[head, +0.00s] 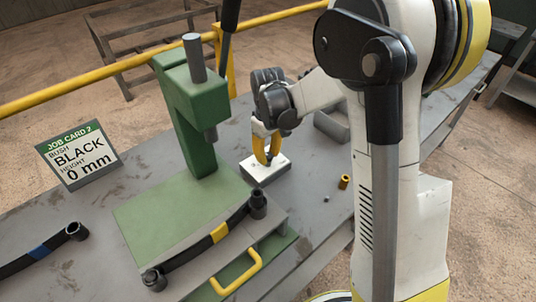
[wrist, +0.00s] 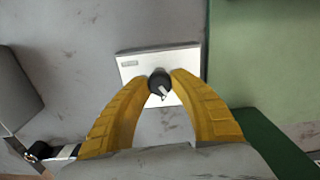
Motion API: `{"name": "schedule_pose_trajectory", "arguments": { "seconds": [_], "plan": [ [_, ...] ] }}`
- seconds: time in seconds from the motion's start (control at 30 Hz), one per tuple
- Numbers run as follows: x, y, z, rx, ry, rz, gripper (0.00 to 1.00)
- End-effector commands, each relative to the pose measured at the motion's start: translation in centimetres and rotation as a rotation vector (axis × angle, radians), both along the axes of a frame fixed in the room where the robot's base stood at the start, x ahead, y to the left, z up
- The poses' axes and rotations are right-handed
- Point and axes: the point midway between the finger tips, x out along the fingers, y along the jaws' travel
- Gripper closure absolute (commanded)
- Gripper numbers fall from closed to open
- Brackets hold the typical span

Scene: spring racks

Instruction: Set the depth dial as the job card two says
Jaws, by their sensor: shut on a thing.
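Job card 2 (head: 79,155) stands at the left of the bench and reads "BUSH BLACK, HEIGHT 0 mm". The depth dial is a small black knob (wrist: 160,83) with a pale pointer, on a white plate (wrist: 131,72); the plate also shows in the head view (head: 262,175) beside the green press. My gripper (head: 267,160) has yellow fingers and reaches down over the plate. In the wrist view the fingertips (wrist: 160,80) are closed on the knob from both sides. The pointer slants toward the lower right. The plate's small marking is too small to read.
The green press (head: 190,110) stands left of the plate. A leaf spring with a yellow band (head: 219,233) lies on a grey tray in front, with a yellow handle (head: 238,275). Another spring, blue-banded (head: 40,250), lies left. A brass bush (head: 344,182) stands right.

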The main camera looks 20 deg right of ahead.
Motion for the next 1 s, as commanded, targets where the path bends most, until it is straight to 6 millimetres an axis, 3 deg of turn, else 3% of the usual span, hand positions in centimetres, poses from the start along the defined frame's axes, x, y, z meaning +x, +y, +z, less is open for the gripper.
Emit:
{"name": "schedule_pose_trajectory", "arguments": {
  "seconds": [0.43,1.0],
  "plan": [
    [0.01,0.00,0.00,0.000,0.000,0.274,1.00],
    [0.00,-0.01,0.00,0.000,0.000,0.336,1.00]
  ]
}}
